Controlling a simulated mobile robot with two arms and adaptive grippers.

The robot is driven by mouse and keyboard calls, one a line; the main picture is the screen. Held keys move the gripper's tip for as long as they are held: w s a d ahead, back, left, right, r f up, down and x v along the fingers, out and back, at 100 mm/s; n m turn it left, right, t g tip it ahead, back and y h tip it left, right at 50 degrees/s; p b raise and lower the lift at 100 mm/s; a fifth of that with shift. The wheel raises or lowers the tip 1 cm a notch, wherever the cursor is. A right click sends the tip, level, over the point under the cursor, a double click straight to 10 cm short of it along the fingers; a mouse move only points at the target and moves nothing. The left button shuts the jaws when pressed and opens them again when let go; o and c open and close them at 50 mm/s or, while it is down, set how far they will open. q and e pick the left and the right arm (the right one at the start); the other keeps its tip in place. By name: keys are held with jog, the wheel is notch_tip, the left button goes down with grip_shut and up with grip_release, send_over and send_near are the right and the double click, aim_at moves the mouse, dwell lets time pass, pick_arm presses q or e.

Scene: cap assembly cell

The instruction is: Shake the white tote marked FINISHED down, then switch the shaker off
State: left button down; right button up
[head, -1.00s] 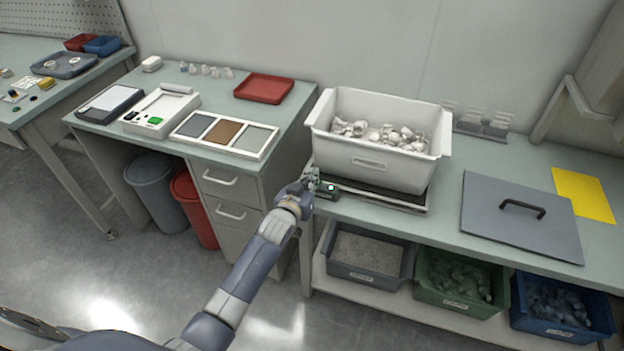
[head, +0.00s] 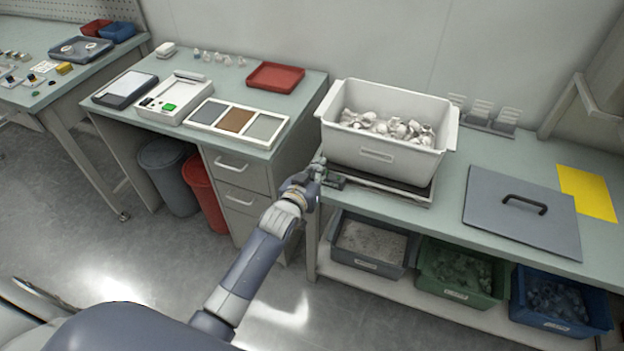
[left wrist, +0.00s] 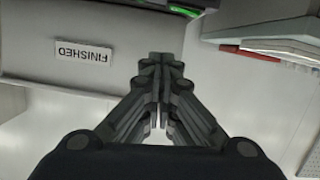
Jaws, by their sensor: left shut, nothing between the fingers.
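The white tote (head: 375,158) holds a heap of white and grey parts and stands on the shaker (head: 395,195), a low dark plate on the bench. Its FINISHED label (left wrist: 82,50) shows upside down in the left wrist view. A small dark control box (head: 334,181) sits at the shaker's front left corner. My left gripper (head: 322,168) is at this box, left of the tote, and hides part of it. In the left wrist view the left gripper (left wrist: 160,60) has its fingers together with nothing between them. I cannot tell whether it touches the box. My right gripper is out of view.
A grey lid (head: 490,222) with a black handle lies right of the tote, beside a yellow sheet (head: 588,192). Grey, green (head: 455,288) and blue bins stand on the shelf below. A drawer bench (head: 300,120) with trays stands to the left, a gap between.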

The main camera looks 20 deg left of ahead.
pick_arm(q)
jog(key=shift+v, duration=2.75)
jog(key=shift+s+d, duration=0.1)
jog(key=shift+d, duration=0.05)
jog(key=s+f+m+g, duration=0.1)
jog(key=s+f+g, duration=0.1)
jog(key=s+f, duration=0.65)
jog(key=s+f+g, duration=0.3)
jog(key=f, duration=1)
jog(key=s+f+m+g, duration=0.15)
jog(key=s+f, duration=0.35)
jog(key=f, duration=0.5)
jog(key=s+a+f+g, duration=0.1)
jog(key=s+f, duration=0.4)
jog(key=s, duration=0.6)
jog(key=s+a+f+g, duration=0.1)
jog(key=s+f+g, duration=0.3)
jog(key=s, duration=0.7)
jog(key=s+a+f+g+y, duration=0.1)
jog(key=s+a+f+g, duration=0.1)
jog(key=s+f, duration=0.6)
jog(key=s, duration=0.4)
jog(key=shift+g, duration=0.35)
